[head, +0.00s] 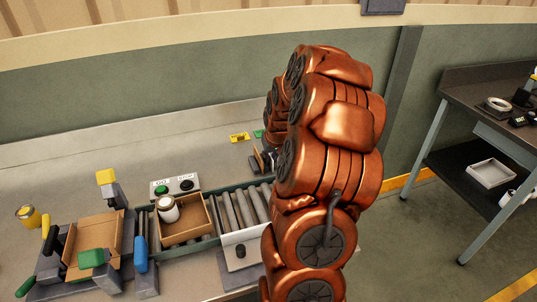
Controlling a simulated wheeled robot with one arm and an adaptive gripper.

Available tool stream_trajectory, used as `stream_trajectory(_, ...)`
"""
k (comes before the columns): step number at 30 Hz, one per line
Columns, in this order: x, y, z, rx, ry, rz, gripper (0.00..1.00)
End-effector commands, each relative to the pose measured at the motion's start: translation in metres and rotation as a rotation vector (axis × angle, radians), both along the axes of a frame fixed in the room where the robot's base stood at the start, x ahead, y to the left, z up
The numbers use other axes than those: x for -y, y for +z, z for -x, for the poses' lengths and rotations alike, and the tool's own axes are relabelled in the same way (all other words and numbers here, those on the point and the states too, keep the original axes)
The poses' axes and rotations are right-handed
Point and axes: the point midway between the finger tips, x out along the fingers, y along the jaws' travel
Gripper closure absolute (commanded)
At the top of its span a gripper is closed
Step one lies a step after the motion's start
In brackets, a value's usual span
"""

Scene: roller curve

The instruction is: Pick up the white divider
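A white upright panel (231,268) with a black knob stands at the front side of the roller conveyor, left of my copper arm. It is the only white plate-like thing near the rollers, but I cannot tell for sure that it is the divider. My gripper (262,157) shows only as dark parts at the left edge of my arm, over the back of the bench and apart from the panel. The arm hides most of it, so its opening and anything in it are not visible.
A wooden tray (186,237) holding a white jar (168,210) sits on the rollers (229,213). A cardboard box (92,246) among coloured-handled clamps and a yellow can (28,217) stand left. A dark side table (457,108) is right.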

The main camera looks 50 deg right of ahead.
Motion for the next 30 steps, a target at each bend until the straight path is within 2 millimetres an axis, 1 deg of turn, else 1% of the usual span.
stream_trajectory(3,0.001,-0.004,-0.002,0.002,0.0,0.001,0.82)
stream_trajectory(9,0.001,-0.004,-0.002,0.003,0.0,0.001,0.82)
stream_trajectory(14,0.001,-0.004,-0.002,0.002,0.0,0.001,0.99)
stream_trajectory(15,0.001,-0.004,-0.002,0.002,0.0,0.001,1.0)
stream_trajectory(26,0.001,-0.003,-0.002,0.002,0.001,0.001,1.0)
stream_trajectory(30,0.001,0.007,-0.002,0.002,0.001,0.002,1.0)
